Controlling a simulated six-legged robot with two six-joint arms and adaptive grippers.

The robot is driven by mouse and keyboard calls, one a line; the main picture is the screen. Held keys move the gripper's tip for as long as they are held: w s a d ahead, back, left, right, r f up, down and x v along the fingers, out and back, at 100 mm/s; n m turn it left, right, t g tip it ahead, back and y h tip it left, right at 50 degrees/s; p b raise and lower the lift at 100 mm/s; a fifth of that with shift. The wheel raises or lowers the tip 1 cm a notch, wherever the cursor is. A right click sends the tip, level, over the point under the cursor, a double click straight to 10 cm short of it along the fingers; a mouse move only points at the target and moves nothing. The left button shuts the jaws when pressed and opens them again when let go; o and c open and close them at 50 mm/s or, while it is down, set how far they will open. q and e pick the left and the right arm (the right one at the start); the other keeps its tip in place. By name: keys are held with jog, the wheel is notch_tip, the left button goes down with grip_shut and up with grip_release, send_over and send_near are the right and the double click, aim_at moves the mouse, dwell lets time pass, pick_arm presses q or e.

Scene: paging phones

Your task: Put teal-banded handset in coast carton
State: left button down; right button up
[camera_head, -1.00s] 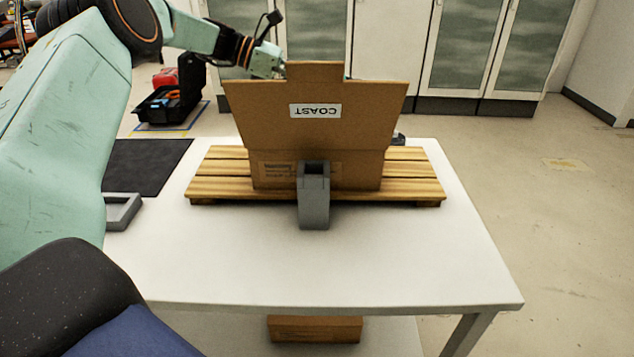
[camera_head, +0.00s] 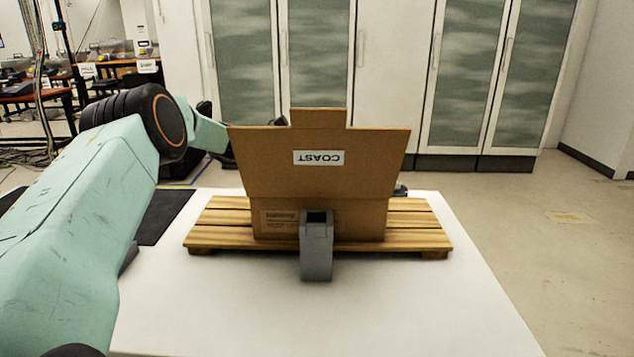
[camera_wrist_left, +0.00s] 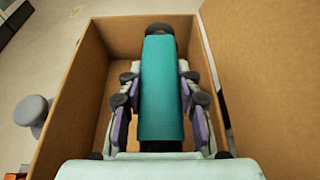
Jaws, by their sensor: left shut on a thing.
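The coast carton (camera_head: 320,222) is an open brown cardboard box on a wooden pallet, its raised flap carrying an upside-down COAST label (camera_head: 319,157). In the left wrist view, its wall (camera_wrist_left: 82,90) surrounds the gripper. My left gripper (camera_wrist_left: 159,77) is shut on the teal-banded handset (camera_wrist_left: 161,100), whose wide teal face and dark far end show. The handset is over or inside the carton's opening; its height above the floor of the carton cannot be told. In the head view, the flap hides the gripper and handset. My right gripper is not in view.
The wooden pallet (camera_head: 215,228) lies on a white table (camera_head: 230,310). A grey block-like holder (camera_head: 317,250) stands against the carton's near side. A dark mat (camera_head: 160,219) lies at the left. Bare table lies in front. Cabinets (camera_head: 470,75) stand behind.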

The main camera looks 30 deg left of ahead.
pick_arm(q)
jog(key=shift+w+f, duration=0.2)
jog(key=shift+f, duration=0.15)
jog(key=shift+s, duration=0.2)
jog(key=shift+f, duration=0.15)
jog(key=shift+w+f+b, duration=0.15)
jog(key=shift+f+b, duration=0.2)
jog(key=shift+f, duration=0.1)
jog(key=c, duration=1.1)
grip_release()
jog(key=shift+r, duration=0.1)
jog(key=shift+c, duration=0.2)
jog(key=shift+o, duration=1)
